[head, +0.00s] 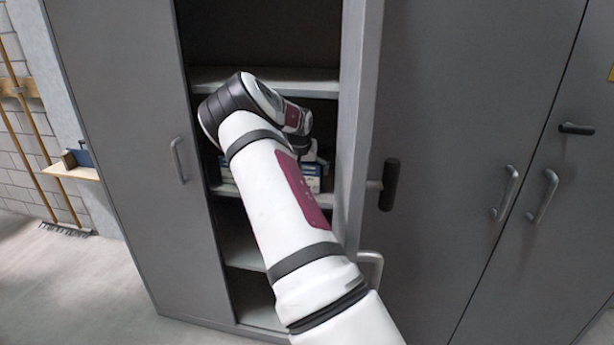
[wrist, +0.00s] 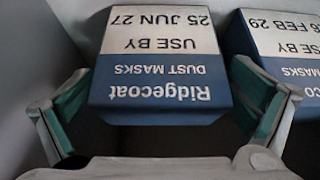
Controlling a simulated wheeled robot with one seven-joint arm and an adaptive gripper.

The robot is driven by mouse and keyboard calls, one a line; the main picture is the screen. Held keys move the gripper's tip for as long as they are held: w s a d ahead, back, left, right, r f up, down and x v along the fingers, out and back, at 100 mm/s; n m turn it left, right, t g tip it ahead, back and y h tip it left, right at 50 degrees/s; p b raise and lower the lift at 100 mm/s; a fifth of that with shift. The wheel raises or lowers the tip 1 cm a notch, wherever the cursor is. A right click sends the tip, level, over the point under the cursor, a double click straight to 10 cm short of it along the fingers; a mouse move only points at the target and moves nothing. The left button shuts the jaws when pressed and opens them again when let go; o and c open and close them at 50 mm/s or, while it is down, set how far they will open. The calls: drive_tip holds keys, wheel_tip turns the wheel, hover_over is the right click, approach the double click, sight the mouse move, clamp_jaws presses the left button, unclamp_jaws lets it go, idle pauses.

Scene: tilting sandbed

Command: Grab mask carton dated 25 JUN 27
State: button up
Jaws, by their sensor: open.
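The mask carton dated 25 JUN 27 (wrist: 160,65) is white and blue, and reads upside down "Ridgecoat DUST MASKS USE BY 25 JUN 27" in the wrist view. My gripper (wrist: 158,115) is open, with one green-padded finger to each side of this carton's near end. I cannot tell whether either finger touches it. A second dust mask carton (wrist: 280,50), dated with FEB 29 and partly cut off, stands close on the right. In the head view my arm hides most of the cartons; blue and white parts (head: 312,178) show on the shelf.
My arm reaches into an open grey cabinet between its left door (head: 125,130) and an open door edge (head: 355,120) on the right. Shelves (head: 240,75) lie above and below. The gap between the two cartons is narrow near the right finger. A grey wall (wrist: 30,60) is on the left.

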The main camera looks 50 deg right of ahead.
drive_tip(key=shift+d+f, duration=0.1)
drive_tip(key=shift+f, duration=0.15)
drive_tip(key=c, duration=1.2)
drive_tip(key=shift+r, duration=0.2)
